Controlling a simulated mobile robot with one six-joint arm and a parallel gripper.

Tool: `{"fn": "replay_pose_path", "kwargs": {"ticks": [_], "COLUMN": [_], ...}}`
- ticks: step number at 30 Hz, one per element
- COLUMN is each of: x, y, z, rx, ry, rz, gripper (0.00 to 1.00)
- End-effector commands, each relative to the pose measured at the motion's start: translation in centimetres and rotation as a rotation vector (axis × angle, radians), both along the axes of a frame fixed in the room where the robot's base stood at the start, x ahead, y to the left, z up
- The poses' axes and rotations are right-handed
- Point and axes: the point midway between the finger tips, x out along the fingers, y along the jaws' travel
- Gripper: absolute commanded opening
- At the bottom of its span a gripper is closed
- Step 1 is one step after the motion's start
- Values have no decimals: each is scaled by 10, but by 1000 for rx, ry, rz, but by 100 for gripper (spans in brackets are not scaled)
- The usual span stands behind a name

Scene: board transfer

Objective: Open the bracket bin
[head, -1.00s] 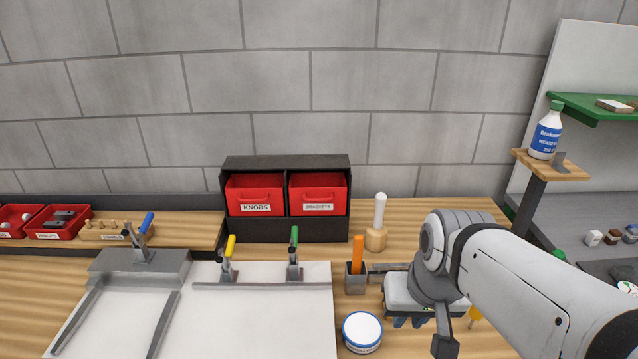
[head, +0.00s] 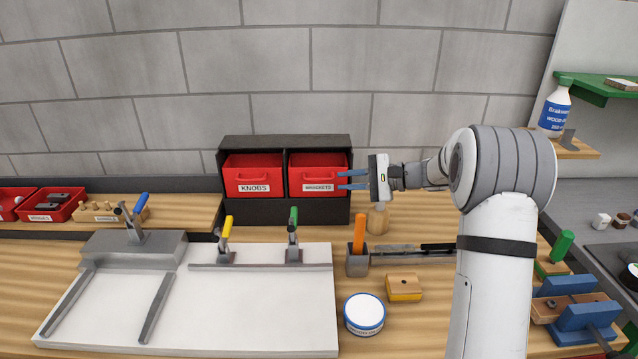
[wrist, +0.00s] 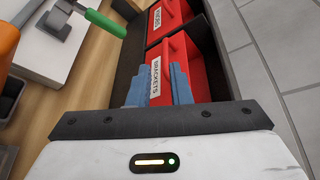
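The red bin labelled BRACKETS (head: 313,174) sits in the right compartment of a black cabinet (head: 269,211) against the back wall. Its front looks flush with the bin beside it, so it looks closed. My gripper (head: 340,180) reaches in from the right, with its blue fingers apart at the right side of this bin's front. In the wrist view the bracket bin (wrist: 187,57) lies straight ahead of the fingers (wrist: 160,72), and its label shows in the gap between them. The fingers look open and empty. I cannot tell whether they touch the bin's handle.
A red KNOBS bin (head: 252,173) sits left of the bracket bin. Below are a white board (head: 235,310) with clamps, a grey holder (head: 357,264) with an orange-handled tool, a round white tub (head: 364,314) and a wooden-handled tool (head: 377,220).

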Motion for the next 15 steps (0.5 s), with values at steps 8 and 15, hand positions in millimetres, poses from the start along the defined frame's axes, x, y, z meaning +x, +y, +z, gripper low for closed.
{"fn": "replay_pose_path", "kwargs": {"ticks": [8,15], "x": [16,28], "y": [10,47], "z": [-5,-13], "rx": [41,41], "ry": [-3,-1], "rz": [-18,-18], "gripper": [18,18]}}
